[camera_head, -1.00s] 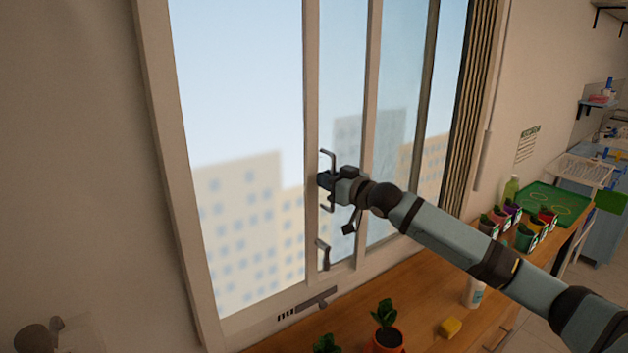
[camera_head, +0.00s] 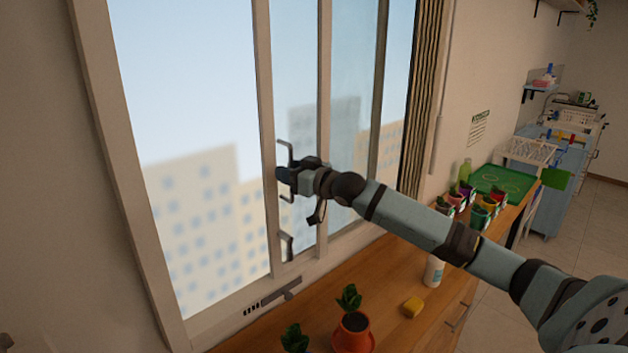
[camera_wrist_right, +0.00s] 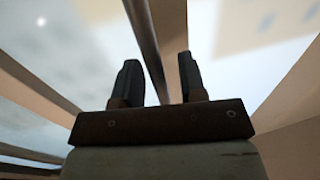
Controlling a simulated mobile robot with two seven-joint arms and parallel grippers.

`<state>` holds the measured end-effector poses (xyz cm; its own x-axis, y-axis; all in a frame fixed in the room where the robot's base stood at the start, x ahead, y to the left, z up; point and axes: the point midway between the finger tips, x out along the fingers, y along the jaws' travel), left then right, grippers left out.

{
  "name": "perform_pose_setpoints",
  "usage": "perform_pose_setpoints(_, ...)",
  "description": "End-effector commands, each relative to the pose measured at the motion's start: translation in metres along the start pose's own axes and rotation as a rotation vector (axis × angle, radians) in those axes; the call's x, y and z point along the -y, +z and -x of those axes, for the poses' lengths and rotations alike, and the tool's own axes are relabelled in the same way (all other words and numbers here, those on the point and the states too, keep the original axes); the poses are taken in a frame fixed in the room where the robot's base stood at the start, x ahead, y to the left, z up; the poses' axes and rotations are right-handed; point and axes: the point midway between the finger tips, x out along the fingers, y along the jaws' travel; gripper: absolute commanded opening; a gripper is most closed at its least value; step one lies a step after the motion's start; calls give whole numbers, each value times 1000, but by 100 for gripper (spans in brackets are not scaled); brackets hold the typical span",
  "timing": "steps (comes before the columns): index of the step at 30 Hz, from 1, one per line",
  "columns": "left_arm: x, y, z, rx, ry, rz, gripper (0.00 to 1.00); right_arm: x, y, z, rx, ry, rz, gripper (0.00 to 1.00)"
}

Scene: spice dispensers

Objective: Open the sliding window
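The sliding window (camera_head: 267,140) fills the left and middle of the head view, with pale upright frames. A bracket-shaped handle (camera_head: 284,150) stands on its middle upright. My right gripper (camera_head: 284,175) is at this handle. In the right wrist view, the fingers (camera_wrist_right: 160,82) are apart, with a dark bar (camera_wrist_right: 150,50) running between them and gaps on both sides. A lower latch-like fitting (camera_head: 288,247) shows on the same upright. I cannot tell whether the wide left section holds glass. My left gripper is not in view.
A wooden counter (camera_head: 385,290) runs below the window.

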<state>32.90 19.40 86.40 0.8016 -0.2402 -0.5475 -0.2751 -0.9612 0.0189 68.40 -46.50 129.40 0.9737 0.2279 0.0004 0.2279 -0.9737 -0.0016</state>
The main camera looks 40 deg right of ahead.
Motion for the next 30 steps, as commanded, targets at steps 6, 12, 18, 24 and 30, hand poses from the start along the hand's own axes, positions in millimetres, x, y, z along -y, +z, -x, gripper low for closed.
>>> perform_pose_setpoints(6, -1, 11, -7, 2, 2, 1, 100, 1, 5, 38, 4, -1, 2, 38)
perform_pose_setpoints(12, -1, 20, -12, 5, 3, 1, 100, 0, 5, 69, 5, -1, 2, 38)
perform_pose_setpoints(18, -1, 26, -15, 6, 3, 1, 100, 0, 4, 94, 5, 0, 2, 38)
perform_pose_setpoints(24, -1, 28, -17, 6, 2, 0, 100, 0, 3, 113, 4, 0, -2, 38)
perform_pose_setpoints(30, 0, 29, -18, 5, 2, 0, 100, 0, 1, 122, 2, 0, 0, 38)
